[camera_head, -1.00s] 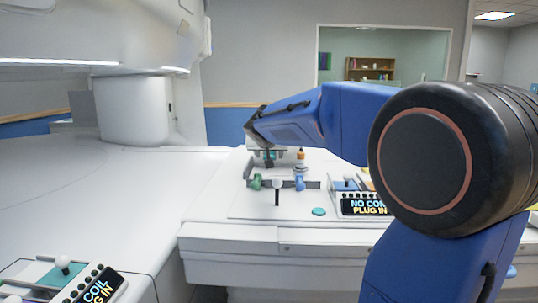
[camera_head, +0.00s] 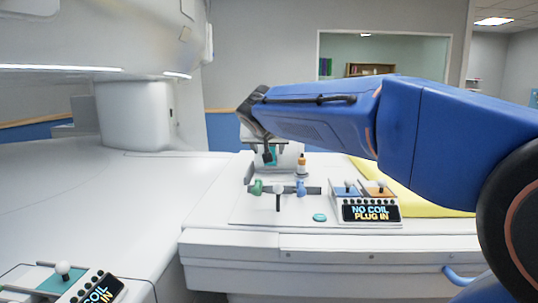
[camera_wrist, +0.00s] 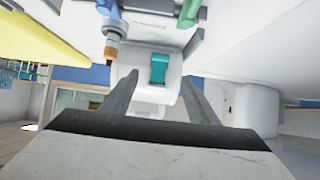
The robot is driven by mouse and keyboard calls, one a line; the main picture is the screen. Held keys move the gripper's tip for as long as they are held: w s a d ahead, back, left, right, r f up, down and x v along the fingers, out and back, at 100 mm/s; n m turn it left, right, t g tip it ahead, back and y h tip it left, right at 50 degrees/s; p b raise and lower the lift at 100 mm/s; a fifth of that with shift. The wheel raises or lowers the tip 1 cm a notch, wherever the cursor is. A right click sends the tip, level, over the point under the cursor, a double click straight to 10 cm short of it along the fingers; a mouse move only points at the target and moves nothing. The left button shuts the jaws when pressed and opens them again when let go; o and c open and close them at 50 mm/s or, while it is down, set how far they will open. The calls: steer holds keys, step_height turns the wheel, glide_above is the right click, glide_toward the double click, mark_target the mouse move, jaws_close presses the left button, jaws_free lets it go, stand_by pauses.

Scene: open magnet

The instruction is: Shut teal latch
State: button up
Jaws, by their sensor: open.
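The teal latch (camera_wrist: 159,68) shows in the wrist view as a teal block set in a white housing (camera_wrist: 146,58). In the head view a bit of teal (camera_head: 272,155) shows beside my gripper, partly hidden by it. My gripper (camera_wrist: 160,80) is open, with its two dark fingers on either side of the teal latch in the wrist view. Nothing is held between them. I cannot tell whether the fingers touch the latch or its housing. In the head view my gripper (camera_head: 267,154) is small and points down at the back of the white board.
A green knob (camera_head: 256,187), a white-topped lever (camera_head: 278,188), a blue knob (camera_head: 300,188) and an orange-capped bottle (camera_head: 301,163) stand close by. A panel reading "NO COIL PLUG IN" (camera_head: 370,212) is to the right. A teal button (camera_head: 320,217) lies in front.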

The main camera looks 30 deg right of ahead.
steer(key=shift+v, duration=2.7)
steer(key=shift+s+f, duration=0.1)
